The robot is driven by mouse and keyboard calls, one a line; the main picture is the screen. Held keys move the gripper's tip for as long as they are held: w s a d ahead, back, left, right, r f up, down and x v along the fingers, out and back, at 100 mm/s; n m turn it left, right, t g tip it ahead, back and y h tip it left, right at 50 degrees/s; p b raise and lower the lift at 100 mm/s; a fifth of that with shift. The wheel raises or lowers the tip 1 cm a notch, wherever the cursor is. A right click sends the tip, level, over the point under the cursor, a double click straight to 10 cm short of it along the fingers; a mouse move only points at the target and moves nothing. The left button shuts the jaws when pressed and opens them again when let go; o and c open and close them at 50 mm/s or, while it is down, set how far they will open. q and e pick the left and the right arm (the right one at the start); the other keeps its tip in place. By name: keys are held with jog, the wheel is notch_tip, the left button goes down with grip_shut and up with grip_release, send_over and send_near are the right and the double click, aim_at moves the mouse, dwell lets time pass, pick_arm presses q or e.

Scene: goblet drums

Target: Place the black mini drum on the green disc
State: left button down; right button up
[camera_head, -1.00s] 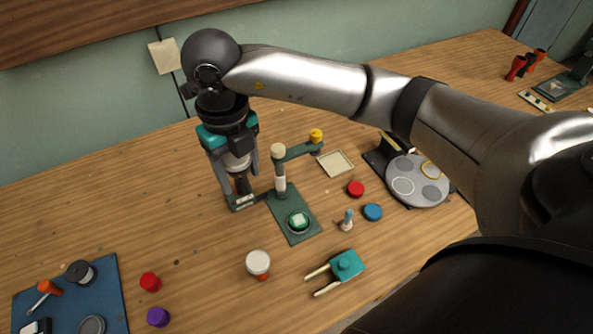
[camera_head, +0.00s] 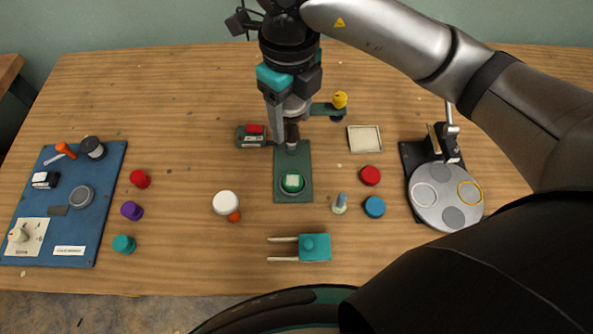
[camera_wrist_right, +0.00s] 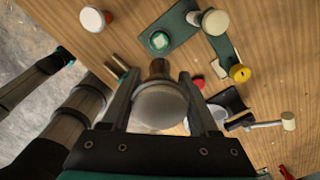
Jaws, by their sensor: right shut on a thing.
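My right gripper (camera_head: 288,132) is shut on the drum, high over the table near the back of the green stand. In the right wrist view the drum (camera_wrist_right: 160,105) sits between the two fingers, with a pale round head towards the camera and a dark foot beyond. In the head view it is mostly hidden by the gripper. A round green piece (camera_head: 292,184) with a pale square top is on the stand's front part. A separate teal-green round piece (camera_head: 124,244) lies at the left; I cannot tell which is the green disc. My left gripper is not in view.
The stand (camera_head: 307,160) has an upright post and a side arm with a yellow knob (camera_head: 340,99). A small box with a red top (camera_head: 254,130) is close left. A white-topped piece (camera_head: 226,203), red and blue discs and a grey turntable (camera_head: 446,197) surround it.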

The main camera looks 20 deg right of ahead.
notch_tip(320, 180, down, 13)
jog(key=shift+r+b, duration=0.1)
jog(key=shift+b, duration=0.7)
jog(key=shift+f+b, duration=0.4)
jog(key=shift+f, duration=1.75)
jog(key=shift+f, duration=0.2)
jog(key=o, duration=1.4)
jog(key=shift+c, duration=0.2)
jog(key=shift+r, duration=0.15)
